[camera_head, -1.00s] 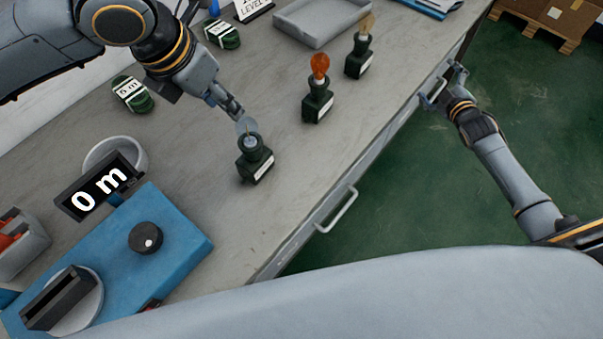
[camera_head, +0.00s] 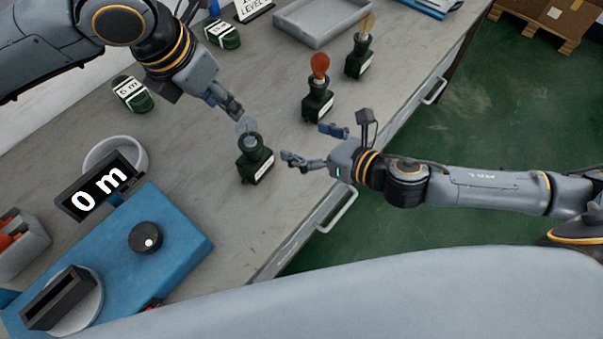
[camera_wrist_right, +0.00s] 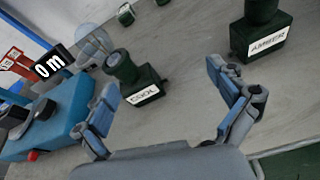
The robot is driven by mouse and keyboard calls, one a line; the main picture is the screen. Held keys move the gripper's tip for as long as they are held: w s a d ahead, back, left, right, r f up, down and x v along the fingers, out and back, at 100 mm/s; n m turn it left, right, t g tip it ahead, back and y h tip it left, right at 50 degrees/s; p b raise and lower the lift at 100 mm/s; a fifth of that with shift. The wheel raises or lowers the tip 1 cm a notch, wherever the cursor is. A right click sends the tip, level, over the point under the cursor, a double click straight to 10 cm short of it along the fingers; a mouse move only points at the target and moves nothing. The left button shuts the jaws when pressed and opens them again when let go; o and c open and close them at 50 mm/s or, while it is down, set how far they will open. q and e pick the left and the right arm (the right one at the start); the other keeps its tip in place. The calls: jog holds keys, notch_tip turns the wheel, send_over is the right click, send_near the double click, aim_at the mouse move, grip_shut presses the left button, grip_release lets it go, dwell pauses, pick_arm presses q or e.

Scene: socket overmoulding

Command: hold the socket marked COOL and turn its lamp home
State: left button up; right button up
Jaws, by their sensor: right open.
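The dark green socket marked COOL (camera_head: 256,165) stands upright on the bench, its label readable in the right wrist view (camera_wrist_right: 144,95). A pale clear lamp (camera_head: 246,127) is at the socket's mouth; how deep it sits I cannot tell. My left gripper (camera_head: 238,113) comes down from above, its fingers close together on the lamp's top. My right gripper (camera_head: 308,146) is open and empty, just right of the socket with its fingers pointing toward it. In the right wrist view, the socket lies ahead between the open fingers (camera_wrist_right: 165,100), apart from them, nearer the left one.
The AMBER socket (camera_wrist_right: 262,38) with an orange lamp (camera_head: 320,66) stands close beyond my right gripper. Another socket with a lamp (camera_head: 359,60) is farther back. A blue fixture (camera_head: 180,235) with a "0 m" display (camera_head: 98,187) and a bowl (camera_head: 133,146) lie left.

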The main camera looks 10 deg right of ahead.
aim_at(263, 163)
jog(key=s+a+n, duration=0.1)
jog(key=s, duration=0.1)
jog(key=s+f+n, duration=0.1)
jog(key=s, duration=0.1)
jog(key=s+a+f+n+g, duration=0.1)
jog(key=s, duration=0.1)
jog(key=shift+s+a+y, duration=0.25)
jog(key=shift+a+y, duration=0.05)
jog(key=shift+a, duration=0.05)
jog(key=x, duration=1.3)
jog(key=shift+w+a+f, duration=0.15)
jog(key=shift+a+f, duration=0.05)
jog(key=shift+f, duration=0.2)
